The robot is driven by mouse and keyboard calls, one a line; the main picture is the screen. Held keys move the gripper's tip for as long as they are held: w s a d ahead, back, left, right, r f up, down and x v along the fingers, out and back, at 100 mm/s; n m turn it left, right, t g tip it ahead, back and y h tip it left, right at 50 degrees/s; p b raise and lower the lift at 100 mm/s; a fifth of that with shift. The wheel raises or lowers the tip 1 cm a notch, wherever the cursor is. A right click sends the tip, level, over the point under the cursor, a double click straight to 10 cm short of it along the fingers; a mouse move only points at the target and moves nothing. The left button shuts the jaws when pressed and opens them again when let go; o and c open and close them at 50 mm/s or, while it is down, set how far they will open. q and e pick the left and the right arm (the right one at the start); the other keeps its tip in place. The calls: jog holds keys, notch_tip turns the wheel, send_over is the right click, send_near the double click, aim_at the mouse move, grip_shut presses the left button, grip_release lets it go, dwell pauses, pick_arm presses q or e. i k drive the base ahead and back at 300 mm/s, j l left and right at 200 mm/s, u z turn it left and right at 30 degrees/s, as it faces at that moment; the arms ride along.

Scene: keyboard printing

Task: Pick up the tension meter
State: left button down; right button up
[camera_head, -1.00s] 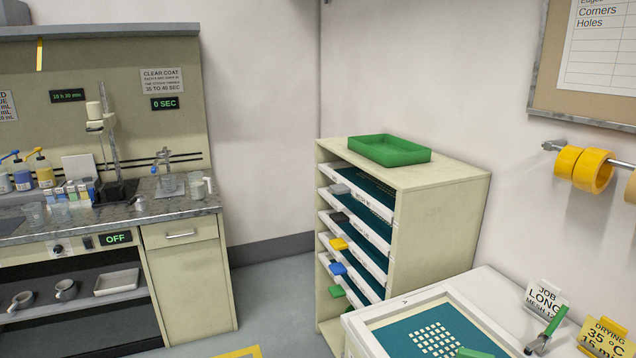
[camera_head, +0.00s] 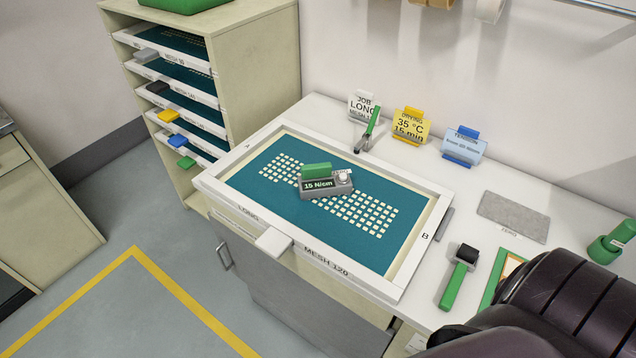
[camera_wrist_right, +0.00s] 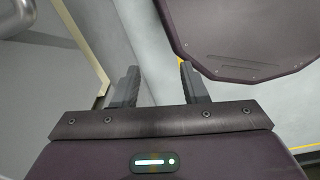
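The tension meter (camera_head: 327,184) is a grey block with a green handle on top and a display reading 15 N/cm. It rests on the teal mesh of the white-framed screen (camera_head: 234,194) on the counter, near the middle of the printed key pattern. My right gripper (camera_wrist_right: 158,84) shows in the right wrist view with its two fingers apart and nothing between them. It is over the floor area, away from the meter. A dark part of my arm shows at the lower right of the head view. My left gripper is not in view.
Counter cards (camera_head: 411,125) stand behind the screen. A green-handled tool (camera_head: 368,130) lies by them. A grey pad (camera_head: 513,217) marked ZERO and another green-handled tool (camera_head: 459,275) lie to the right. A rack of screens (camera_head: 256,80) stands at the left.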

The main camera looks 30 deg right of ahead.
aim_at(316, 180)
jog(key=i+j+z, duration=0.15)
jog(key=z, duration=0.2)
jog(key=j+z, duration=0.4)
jog(key=i+j+z, duration=0.1)
jog(key=j+z, duration=0.25)
